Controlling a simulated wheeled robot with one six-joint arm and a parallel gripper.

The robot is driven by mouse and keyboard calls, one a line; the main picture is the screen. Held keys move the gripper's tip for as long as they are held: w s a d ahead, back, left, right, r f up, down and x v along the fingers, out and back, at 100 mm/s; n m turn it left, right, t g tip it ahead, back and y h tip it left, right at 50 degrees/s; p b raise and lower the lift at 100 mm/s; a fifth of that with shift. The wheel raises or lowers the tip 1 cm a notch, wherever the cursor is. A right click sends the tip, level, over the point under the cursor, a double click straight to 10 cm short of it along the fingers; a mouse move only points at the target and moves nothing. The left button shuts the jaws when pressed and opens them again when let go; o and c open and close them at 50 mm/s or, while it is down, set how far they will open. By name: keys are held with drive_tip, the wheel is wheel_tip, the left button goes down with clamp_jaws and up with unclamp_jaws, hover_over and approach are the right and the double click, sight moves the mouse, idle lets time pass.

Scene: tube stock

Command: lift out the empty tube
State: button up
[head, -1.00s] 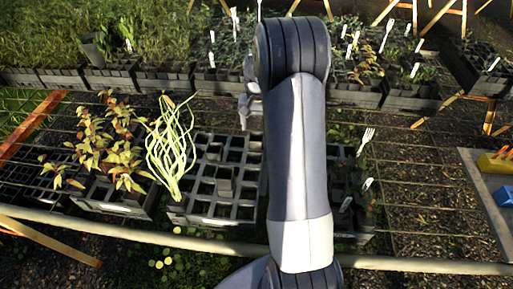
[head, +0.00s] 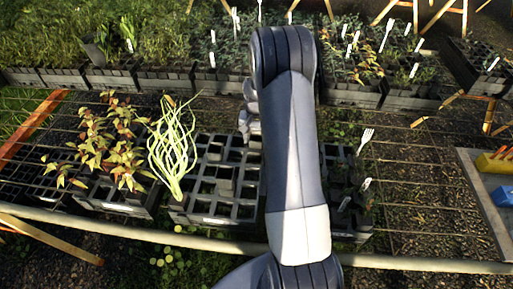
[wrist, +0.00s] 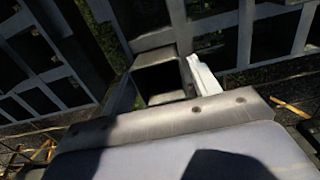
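The black crate (head: 215,219) stands on the wire bench in the head view, with several bare square cells. My gripper (head: 247,122) is over the far part of this crate, partly hidden by my arm. In the wrist view, an empty square black tube (wrist: 160,76) shows its open top in front of my gripper (wrist: 163,88). One finger is on each side of the tube, the right one brightly lit. The fingers look apart, with a thin gap beside the tube. The tube's lower part is hidden.
A crate of reddish leafy plants (head: 112,195) stands left, and a pale grassy plant (head: 172,150) stands at the crate's left edge. Planted tubes with white labels (head: 366,183) are at the right. A row of planted crates (head: 165,78) lies behind.

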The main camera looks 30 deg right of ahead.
drive_tip(key=c, duration=1)
drive_tip(key=shift+r, duration=0.1)
